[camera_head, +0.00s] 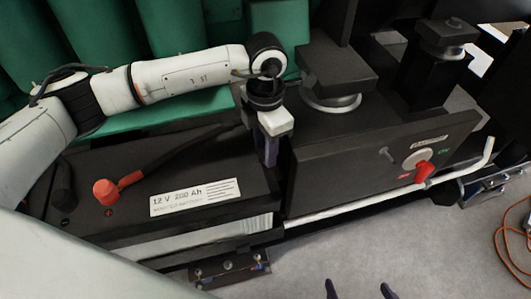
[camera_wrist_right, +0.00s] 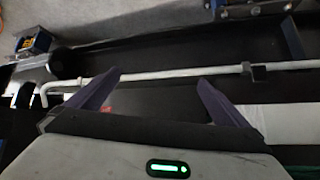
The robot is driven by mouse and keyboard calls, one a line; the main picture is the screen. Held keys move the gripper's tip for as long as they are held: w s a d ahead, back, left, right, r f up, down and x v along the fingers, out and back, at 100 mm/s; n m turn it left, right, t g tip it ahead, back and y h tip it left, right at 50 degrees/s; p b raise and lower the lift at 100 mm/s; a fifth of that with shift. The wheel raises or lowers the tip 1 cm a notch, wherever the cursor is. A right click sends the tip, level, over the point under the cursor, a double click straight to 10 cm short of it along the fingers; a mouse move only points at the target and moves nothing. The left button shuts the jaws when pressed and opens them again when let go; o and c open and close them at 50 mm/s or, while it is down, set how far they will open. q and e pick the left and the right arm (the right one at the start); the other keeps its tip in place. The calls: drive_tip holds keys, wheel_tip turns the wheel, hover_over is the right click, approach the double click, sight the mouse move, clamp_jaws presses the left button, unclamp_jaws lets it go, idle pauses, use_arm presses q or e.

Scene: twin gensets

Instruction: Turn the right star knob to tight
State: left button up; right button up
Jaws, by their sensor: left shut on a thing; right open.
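My left gripper (camera_head: 270,156) points down at the right end of the black battery (camera_head: 110,170). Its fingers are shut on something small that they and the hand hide. No star knob shows clearly, so I cannot tell what is held. My right gripper (camera_head: 360,290) shows only its two dark fingertips at the bottom edge of the head view, apart and empty above the grey floor. In the right wrist view its open fingers (camera_wrist_right: 158,82) stand in front of a pale pipe, with nothing between them.
A red terminal cap (camera_head: 105,191) is on the battery. An orange cable (camera_head: 510,250) lies at far right. Floor at lower right is mostly clear.

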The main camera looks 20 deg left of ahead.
use_arm(q)
drive_tip(key=m+b, duration=0.2)
drive_tip(key=shift+f+m, duration=0.1)
drive_tip(key=shift+m, duration=0.3)
drive_tip(key=m+b, duration=0.2)
drive_tip(key=m, duration=0.1)
drive_tip(key=shift+m, duration=0.3)
drive_tip(key=m+b, duration=0.2)
drive_tip(key=m, duration=0.1)
drive_tip(key=shift+m+b, duration=0.85)
drive_tip(key=shift+m, duration=1.05)
drive_tip(key=shift+r, duration=0.2)
drive_tip(key=o, duration=1.1)
drive_tip(key=shift+c, duration=0.2)
